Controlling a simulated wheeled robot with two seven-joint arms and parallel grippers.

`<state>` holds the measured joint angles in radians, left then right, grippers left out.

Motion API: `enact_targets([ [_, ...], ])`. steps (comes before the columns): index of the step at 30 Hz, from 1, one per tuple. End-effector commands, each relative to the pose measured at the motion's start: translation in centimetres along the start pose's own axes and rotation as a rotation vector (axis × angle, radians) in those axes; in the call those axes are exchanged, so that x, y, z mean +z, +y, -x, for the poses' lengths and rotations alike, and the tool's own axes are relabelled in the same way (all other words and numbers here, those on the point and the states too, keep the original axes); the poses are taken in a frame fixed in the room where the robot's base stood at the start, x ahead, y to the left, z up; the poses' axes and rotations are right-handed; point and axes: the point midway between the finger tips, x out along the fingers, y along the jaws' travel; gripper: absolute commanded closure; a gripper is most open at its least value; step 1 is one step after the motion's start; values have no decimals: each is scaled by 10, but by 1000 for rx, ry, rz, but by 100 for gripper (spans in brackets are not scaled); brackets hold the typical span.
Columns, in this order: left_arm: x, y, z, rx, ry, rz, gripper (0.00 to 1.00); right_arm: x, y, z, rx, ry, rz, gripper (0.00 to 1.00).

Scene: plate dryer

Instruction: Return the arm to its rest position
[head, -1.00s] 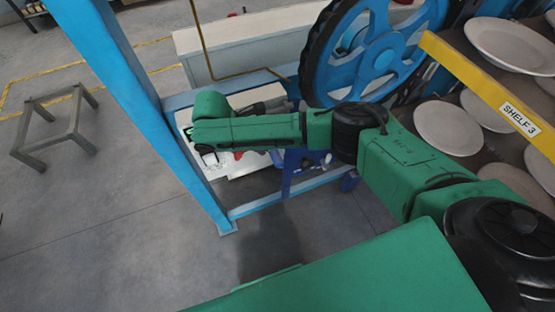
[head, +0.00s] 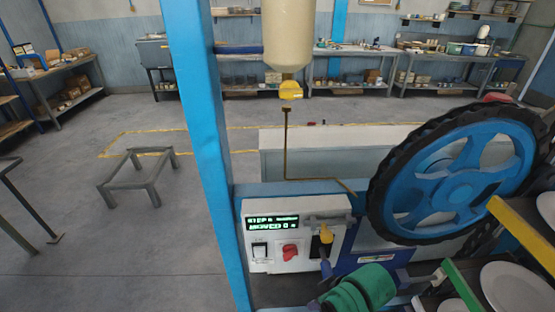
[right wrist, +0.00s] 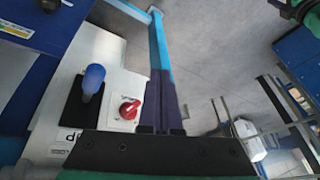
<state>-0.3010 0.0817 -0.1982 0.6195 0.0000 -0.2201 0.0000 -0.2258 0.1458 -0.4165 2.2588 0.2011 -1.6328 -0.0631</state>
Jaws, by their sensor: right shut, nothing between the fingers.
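My right gripper (head: 326,268) shows partly at the lower right of the control box in the head view, in front of my green wrist. In the right wrist view its dark fingers (right wrist: 161,118) are together and empty. The control box (head: 260,262) is white, with a green-lit display (head: 272,223), a red knob (head: 290,250) and a yellow-topped part at its right. The right wrist view shows the red knob (right wrist: 129,108) and a blue handle (right wrist: 93,78) left of the fingers, apart from them. My left gripper is not in view.
A blue post (head: 200,150) stands left of the control box. A large blue wheel (head: 455,185) is at the right, with plates (head: 505,285) and a yellow shelf edge (head: 520,225) near it. A low grey stand (head: 140,180) sits on open floor at the left.

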Motion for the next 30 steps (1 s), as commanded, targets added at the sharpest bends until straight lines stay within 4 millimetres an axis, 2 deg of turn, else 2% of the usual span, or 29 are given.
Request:
enact_targets([
  [1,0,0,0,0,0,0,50,18,13,6,33,-2,-67,100],
  [3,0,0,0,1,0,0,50,39,32,16,89,-7,-144,100],
  [11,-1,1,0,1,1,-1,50,115,84,58,293,-49,-349,100],
  [12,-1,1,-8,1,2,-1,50,118,87,36,287,-54,-346,100],
  [17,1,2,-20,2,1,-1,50,134,97,-27,276,-78,-343,100],
  [23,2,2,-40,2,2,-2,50,172,105,-116,262,-111,-341,100],
  [26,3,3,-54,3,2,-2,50,206,107,-172,253,-136,-340,100],
  [29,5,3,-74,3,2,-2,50,259,104,-238,243,-169,-339,100],
  [30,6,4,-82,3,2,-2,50,287,101,-264,239,-184,-338,100],
])
